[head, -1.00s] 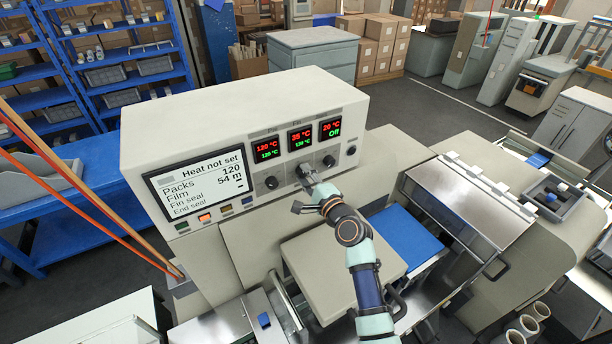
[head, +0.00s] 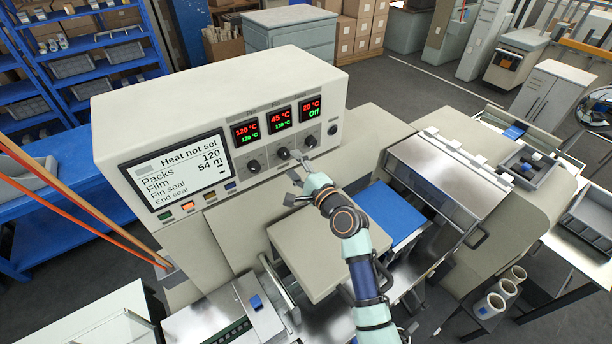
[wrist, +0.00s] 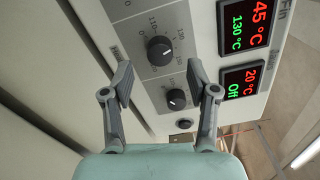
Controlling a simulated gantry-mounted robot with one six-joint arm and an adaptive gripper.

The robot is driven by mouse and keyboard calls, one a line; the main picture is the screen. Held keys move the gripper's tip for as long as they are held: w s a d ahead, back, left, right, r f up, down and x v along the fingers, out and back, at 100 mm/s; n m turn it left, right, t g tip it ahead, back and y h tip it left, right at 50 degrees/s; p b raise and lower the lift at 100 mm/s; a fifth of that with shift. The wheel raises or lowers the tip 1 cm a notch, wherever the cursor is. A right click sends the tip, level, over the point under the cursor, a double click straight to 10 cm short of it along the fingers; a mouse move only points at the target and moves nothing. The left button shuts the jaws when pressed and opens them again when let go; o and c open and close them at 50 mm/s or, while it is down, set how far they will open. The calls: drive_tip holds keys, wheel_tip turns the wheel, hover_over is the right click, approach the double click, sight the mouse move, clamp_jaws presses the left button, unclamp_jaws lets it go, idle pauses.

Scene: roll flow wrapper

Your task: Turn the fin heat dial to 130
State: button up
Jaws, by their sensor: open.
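The fin heat dial (head: 283,153) is the middle black knob on the machine's front panel. The fin dial is also in the wrist view (wrist: 160,50), with a printed number scale around it. Its fin display (wrist: 246,22) reads 45 °C in red and 130 °C in green, and it shows in the head view too (head: 281,117). My gripper (head: 298,178) is just in front of and below the dials, clear of the panel. In the wrist view my gripper (wrist: 160,68) is open and empty, its fingers apart with the dials seen between and beyond them.
Another dial (head: 253,166) is left of the fin dial. The third dial (head: 309,141) is close on its right, under a display reading 20 °C and Off (head: 311,107). A small black button (head: 333,130) is farther right. The status screen (head: 179,170) reads "Heat not set".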

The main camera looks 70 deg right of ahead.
drive_tip(key=v, duration=0.8)
drive_tip(key=w+a+n+y, duration=0.2)
drive_tip(key=w+a+n, duration=0.25)
drive_tip(key=a, duration=0.35)
drive_tip(key=w+a+r+n+y, duration=0.1)
drive_tip(key=w+a+n+y, duration=0.2)
drive_tip(key=a+n, duration=0.35)
drive_tip(key=w+a+n+y, duration=0.2)
drive_tip(key=w+a+n, duration=0.15)
drive_tip(key=a, duration=0.65)
drive_tip(key=s+a+r+n+g+y, duration=0.1)
drive_tip(key=s+a+n, duration=0.1)
drive_tip(key=a+n, duration=0.4)
drive_tip(key=s+a+r+n+g+y, duration=0.1)
drive_tip(key=a+n, duration=0.6)
drive_tip(key=a, duration=1)
drive_tip(key=shift+s+r+y, duration=0.15)
drive_tip(key=shift+s+y, duration=0.25)
drive_tip(key=shift+s, duration=0.45)
